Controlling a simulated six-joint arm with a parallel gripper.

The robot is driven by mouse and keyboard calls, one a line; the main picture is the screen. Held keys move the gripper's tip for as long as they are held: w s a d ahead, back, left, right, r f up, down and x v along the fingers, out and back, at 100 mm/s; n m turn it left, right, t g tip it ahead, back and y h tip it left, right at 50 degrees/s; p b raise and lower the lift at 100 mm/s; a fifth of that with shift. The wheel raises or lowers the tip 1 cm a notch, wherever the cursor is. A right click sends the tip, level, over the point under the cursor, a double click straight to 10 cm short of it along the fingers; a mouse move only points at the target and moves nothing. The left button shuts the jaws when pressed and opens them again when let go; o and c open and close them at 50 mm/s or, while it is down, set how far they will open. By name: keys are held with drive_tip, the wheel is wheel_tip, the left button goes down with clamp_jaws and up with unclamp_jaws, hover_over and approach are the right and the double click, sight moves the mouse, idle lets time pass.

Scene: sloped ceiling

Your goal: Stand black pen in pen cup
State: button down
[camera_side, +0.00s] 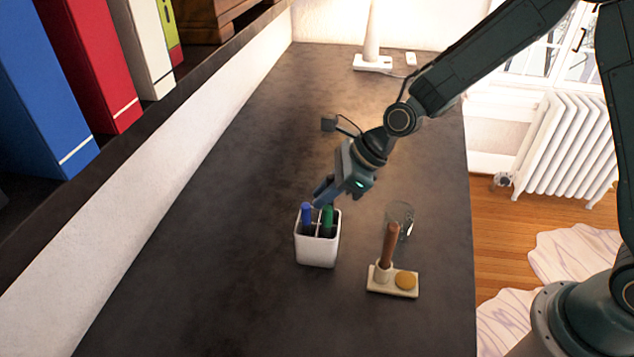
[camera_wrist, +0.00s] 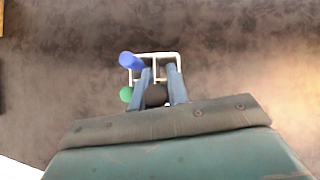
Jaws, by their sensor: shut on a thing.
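The white pen cup (camera_side: 317,251) stands upright on the dark desk, and its divided rim also shows in the wrist view (camera_wrist: 156,54). A blue pen (camera_side: 306,216) and a green pen (camera_side: 327,216) stand in it; their tops also show in the wrist view, blue (camera_wrist: 131,61) and green (camera_wrist: 126,94). My gripper (camera_side: 322,197) is directly over the cup, low at its rim. In the wrist view its two fingers (camera_wrist: 160,84) are shut on the black pen (camera_wrist: 156,95), seen end-on. The pen's lower end is hidden, so I cannot tell how deep it sits.
A cream stand (camera_side: 381,288) holding a brown-handled tool (camera_side: 389,246) and a round tan piece (camera_side: 405,280) is right of the cup. A clear glass (camera_side: 402,213) stands behind it. Binders (camera_side: 84,62) line the left shelf. The desk left of the cup is clear.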

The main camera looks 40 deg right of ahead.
drive_tip(key=shift+f, duration=0.7)
drive_tip(key=shift+f, duration=0.1)
drive_tip(key=c, duration=1.3)
unclamp_jaws()
drive_tip(key=shift+d, duration=0.1)
drive_tip(key=v, duration=1.3)
drive_tip(key=shift+r, duration=0.4)
drive_tip(key=shift+s+d, duration=0.15)
drive_tip(key=shift+s, duration=0.05)
